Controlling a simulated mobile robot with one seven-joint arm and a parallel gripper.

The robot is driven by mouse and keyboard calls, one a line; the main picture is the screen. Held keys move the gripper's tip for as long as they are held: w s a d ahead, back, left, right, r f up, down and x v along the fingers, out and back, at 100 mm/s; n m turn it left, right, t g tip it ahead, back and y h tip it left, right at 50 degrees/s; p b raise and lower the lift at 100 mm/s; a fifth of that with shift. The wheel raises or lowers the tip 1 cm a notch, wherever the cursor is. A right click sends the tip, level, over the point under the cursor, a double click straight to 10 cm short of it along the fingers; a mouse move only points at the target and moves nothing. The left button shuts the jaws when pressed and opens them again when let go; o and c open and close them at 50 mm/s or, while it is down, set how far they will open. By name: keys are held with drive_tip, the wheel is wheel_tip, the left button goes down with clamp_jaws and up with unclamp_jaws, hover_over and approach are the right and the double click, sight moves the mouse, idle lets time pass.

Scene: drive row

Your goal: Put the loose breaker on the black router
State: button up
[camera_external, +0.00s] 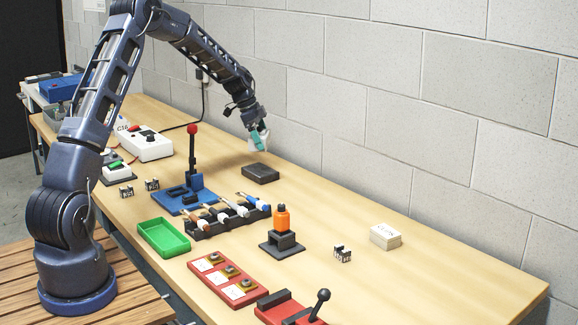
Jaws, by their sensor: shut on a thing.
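My gripper (258,138) is at the end of the arm, above the back part of the bench. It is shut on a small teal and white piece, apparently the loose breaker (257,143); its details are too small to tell. The black router (261,174) is a flat dark box lying on the bench just below my gripper. The held piece is above the router's far left side, and a gap seems to separate them. The top of the router looks bare.
A blue base with a red-knobbed lever (192,150) stands left of the router. A black rack with several tools (228,217), an orange-topped stand (282,230), a green tray (164,237) and a white box (385,236) are nearer. A block wall runs behind the bench.

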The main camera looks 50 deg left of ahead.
drive_tip(key=shift+f, duration=3.95)
drive_tip(key=shift+f, duration=0.1)
drive_tip(key=o, duration=0.8)
